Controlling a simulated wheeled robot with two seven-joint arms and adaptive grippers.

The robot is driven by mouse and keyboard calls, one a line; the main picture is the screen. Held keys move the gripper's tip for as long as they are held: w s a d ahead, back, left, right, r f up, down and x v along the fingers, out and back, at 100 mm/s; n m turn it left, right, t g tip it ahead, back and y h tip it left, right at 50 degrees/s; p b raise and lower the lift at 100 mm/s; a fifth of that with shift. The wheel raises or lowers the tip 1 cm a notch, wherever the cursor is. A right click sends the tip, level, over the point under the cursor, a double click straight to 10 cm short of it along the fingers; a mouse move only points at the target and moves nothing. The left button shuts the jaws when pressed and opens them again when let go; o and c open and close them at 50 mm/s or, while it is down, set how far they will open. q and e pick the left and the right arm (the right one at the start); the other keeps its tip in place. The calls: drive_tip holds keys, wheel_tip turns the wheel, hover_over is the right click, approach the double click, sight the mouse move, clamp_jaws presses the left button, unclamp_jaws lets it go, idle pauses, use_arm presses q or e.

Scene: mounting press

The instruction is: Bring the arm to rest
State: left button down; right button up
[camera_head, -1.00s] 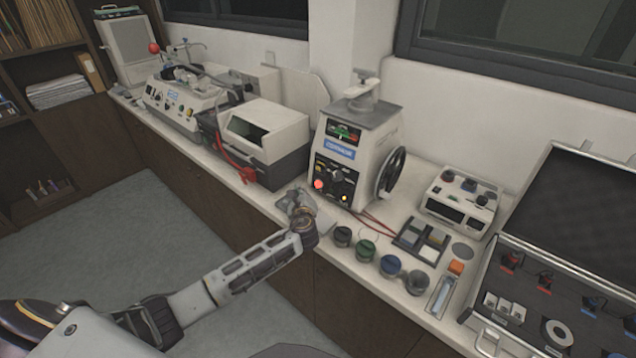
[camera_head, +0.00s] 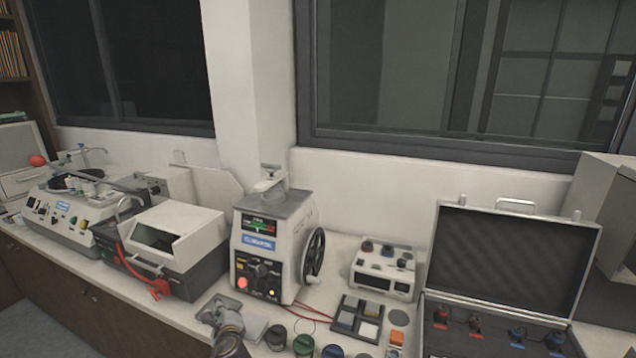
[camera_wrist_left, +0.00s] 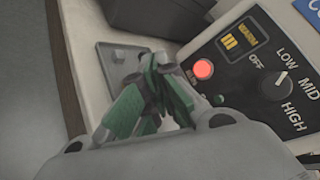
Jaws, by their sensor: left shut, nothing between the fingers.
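My left gripper (camera_head: 213,308) is over the front of the counter, before the mounting press (camera_head: 270,250), with its arm coming up from the bottom edge. In the left wrist view its green-padded fingers (camera_wrist_left: 165,95) are shut with nothing held. The press's red lit button (camera_wrist_left: 203,69) and black dial (camera_wrist_left: 270,84), marked OFF, LOW, MID and HIGH, face the gripper from the right. A grey plate (camera_wrist_left: 125,62) lies on the counter beyond the fingers. My right gripper is not in view.
A boxy machine with a red cable (camera_head: 170,240) stands left of the press. Several round containers (camera_head: 303,344), a tray of squares (camera_head: 358,318) and a small control box (camera_head: 383,268) are to the right. An open black case (camera_head: 510,260) stands farther right.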

use_arm(q)
drive_tip(key=s+d+f+n+g+h, duration=0.1)
drive_tip(key=s+d+n+g+h, duration=0.15)
drive_tip(key=s+n, duration=0.6)
drive_tip(key=s+d+f+n+g+h, duration=0.1)
drive_tip(key=s+d+n+g+h, duration=0.2)
drive_tip(key=s, duration=1)
drive_tip(key=s+d+f+n+g+h, duration=0.2)
drive_tip(key=s+d+n+g, duration=0.15)
drive_tip(key=s+n, duration=0.55)
drive_tip(key=s+a+f+m+g, duration=0.1)
drive_tip(key=s+f, duration=0.2)
drive_tip(key=f, duration=1.4)
drive_tip(key=s+f+m+g, duration=0.1)
drive_tip(key=s+f+m, duration=0.1)
drive_tip(key=f, duration=1.4)
drive_tip(key=s+a+f, duration=0.2)
drive_tip(key=s+f, duration=0.7)
drive_tip(key=s, duration=0.2)
drive_tip(key=s+a+f, duration=0.2)
drive_tip(key=s+f, duration=0.8)
drive_tip(key=s, duration=0.1)
drive_tip(key=shift+s+f+g+y, duration=0.2)
drive_tip(key=shift+g+y, duration=0.15)
drive_tip(key=shift+g, duration=0.05)
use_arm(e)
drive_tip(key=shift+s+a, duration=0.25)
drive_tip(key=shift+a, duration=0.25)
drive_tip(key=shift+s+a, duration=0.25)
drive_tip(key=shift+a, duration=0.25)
